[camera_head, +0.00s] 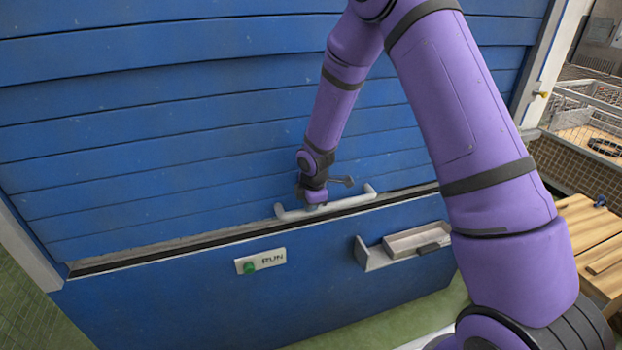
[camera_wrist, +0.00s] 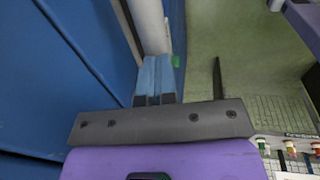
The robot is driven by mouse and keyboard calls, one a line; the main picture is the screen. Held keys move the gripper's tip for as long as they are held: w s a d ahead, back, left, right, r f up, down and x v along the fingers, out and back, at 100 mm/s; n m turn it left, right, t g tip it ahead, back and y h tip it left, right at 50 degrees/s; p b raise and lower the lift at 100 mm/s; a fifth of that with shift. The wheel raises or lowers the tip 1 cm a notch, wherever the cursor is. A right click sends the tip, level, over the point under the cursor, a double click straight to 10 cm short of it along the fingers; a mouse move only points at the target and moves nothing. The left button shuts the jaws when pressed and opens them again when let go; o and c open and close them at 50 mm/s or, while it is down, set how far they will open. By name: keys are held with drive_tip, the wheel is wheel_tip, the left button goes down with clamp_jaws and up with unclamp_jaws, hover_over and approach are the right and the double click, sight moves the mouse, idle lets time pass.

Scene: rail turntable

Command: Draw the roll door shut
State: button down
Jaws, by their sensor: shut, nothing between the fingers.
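The blue slatted roll door (camera_head: 170,130) fills the upper part of the head view. Its bottom edge lies along the dark sill of the blue lower panel (camera_head: 200,305), with no clear gap that I can make out. A white bar handle (camera_head: 350,203) runs along the door's lowest slat. My gripper (camera_head: 315,207) is at the middle of the handle, pointing down. In the wrist view my gripper's fingers (camera_wrist: 157,98) are together, with the white handle (camera_wrist: 152,30) just beyond them. I cannot tell whether they touch it.
A RUN plate with a green button (camera_head: 249,267) and a small tray (camera_head: 417,241) are on the lower panel. Wooden boards (camera_head: 585,235) lie at the right, by a wire-mesh cage (camera_head: 590,130). Green floor (camera_head: 30,310) is open at the lower left.

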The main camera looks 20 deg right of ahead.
wheel_tip(320, 180, down, 6)
drive_tip(key=shift+s+f, duration=0.15)
drive_tip(key=shift+f, duration=0.1)
idle(0.5)
